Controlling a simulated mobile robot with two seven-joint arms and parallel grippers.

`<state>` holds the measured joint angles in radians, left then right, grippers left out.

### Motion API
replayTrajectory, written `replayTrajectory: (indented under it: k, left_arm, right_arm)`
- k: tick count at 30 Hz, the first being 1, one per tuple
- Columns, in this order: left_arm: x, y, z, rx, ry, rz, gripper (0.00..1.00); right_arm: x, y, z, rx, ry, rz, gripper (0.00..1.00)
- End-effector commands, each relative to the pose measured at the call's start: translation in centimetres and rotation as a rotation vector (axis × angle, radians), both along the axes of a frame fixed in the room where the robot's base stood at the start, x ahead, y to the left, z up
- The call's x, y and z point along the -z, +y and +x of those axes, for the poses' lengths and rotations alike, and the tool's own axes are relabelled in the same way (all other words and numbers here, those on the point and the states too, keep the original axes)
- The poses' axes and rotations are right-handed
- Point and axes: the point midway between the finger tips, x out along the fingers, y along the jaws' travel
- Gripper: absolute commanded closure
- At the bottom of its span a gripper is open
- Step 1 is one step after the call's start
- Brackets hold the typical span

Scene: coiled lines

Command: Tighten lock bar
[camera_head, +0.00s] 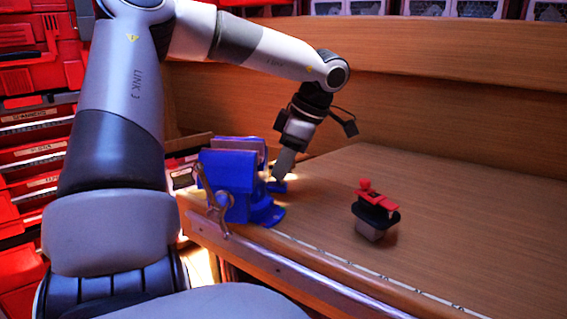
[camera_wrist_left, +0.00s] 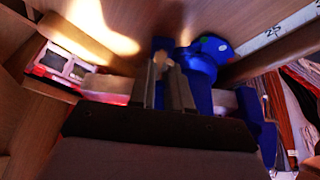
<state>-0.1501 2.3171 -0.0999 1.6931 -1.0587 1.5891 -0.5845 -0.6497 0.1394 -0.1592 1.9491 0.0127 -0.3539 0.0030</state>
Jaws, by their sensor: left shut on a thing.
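A blue bench vise (camera_head: 230,180) is mounted at the left front corner of the wooden workbench, with a metal handle (camera_head: 214,200) on its front. My left gripper (camera_head: 281,170) reaches down from above on the vise's right side, close to its blue base. It is shut on the lock bar, which is mostly hidden between the fingers; a small pale end shows in the left wrist view (camera_wrist_left: 161,58). In that view the fingers are beside the blue vise body (camera_wrist_left: 201,68). My right gripper is not in view.
A red and black object with a grey block (camera_head: 375,210) sits on the workbench (camera_head: 460,215) to the right of the vise. The bench between and behind them is clear. A wooden back panel (camera_head: 440,110) bounds the bench. Red drawers (camera_head: 35,160) stand at the left.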

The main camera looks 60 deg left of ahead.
Motion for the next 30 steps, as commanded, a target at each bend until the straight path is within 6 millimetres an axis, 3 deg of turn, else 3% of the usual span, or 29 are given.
replayTrajectory:
  k: [6,7,9,20,30]
  left_arm:
    - [0.0,0.0,0.0,0.000,-0.001,0.000,1.00]
    - [0.0,0.0,0.0,0.000,-0.001,0.000,0.72]
    - [0.0,0.0,0.0,0.000,-0.001,0.000,0.55]
    - [-0.6,-0.1,0.2,-0.001,-0.003,0.002,0.55]
    - [-5.4,-1.3,1.8,-0.001,-0.002,0.002,0.55]
  right_arm:
    - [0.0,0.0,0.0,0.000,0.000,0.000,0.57]
    - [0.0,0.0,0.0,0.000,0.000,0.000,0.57]
    - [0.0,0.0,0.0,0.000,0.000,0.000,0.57]
    - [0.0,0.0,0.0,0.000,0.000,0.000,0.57]
    - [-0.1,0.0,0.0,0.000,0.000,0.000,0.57]
